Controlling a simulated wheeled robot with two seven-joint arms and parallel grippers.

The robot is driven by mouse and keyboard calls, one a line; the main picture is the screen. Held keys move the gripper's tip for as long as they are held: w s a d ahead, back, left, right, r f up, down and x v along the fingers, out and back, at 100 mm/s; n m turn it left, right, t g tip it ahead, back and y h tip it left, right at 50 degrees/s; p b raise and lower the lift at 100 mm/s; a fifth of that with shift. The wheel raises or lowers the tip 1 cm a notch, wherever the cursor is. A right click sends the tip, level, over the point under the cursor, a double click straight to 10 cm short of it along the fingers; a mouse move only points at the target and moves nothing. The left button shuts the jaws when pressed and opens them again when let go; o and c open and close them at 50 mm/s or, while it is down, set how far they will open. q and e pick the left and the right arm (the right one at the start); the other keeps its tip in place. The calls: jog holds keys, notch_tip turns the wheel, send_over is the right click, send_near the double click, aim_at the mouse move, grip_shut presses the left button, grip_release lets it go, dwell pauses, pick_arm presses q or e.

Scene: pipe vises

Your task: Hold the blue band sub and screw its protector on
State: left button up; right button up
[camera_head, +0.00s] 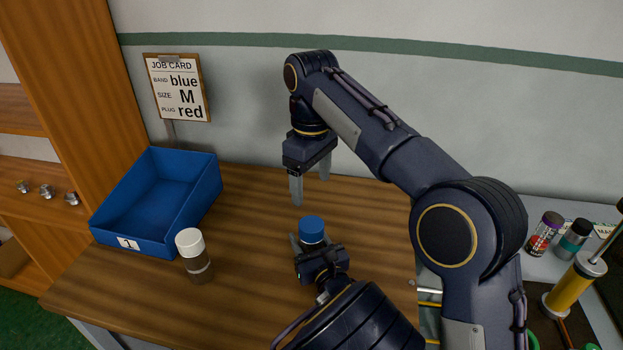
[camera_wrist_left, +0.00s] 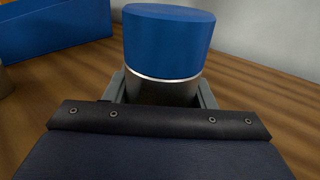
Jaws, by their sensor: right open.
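The blue band sub (camera_wrist_left: 160,92) stands upright with a dark lower body. A blue cap-like piece (camera_head: 312,229) sits on top, with a thin silver ring under it in the left wrist view. I cannot tell how tightly it is seated. My left gripper (camera_head: 311,243) reaches in low from the front, its fingers on either side of the dark body, shut on it. Its grip hides the lower part of the sub. My right gripper (camera_head: 311,189) points down, open and empty, above and behind the blue top and apart from it.
A blue tray (camera_head: 138,245) marked 1 stands at the left. A white-capped dark cylinder (camera_head: 198,268) stands beside it. The job card (camera_head: 178,88) reads blue, M, red. Jars (camera_head: 543,232) and a yellow tool (camera_head: 573,284) are at the right. Wood between tray and grippers is clear.

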pick_arm(q)
jog(key=o, duration=0.5)
jog(key=shift+b+v, duration=0.5)
jog(key=shift+v, duration=3.4)
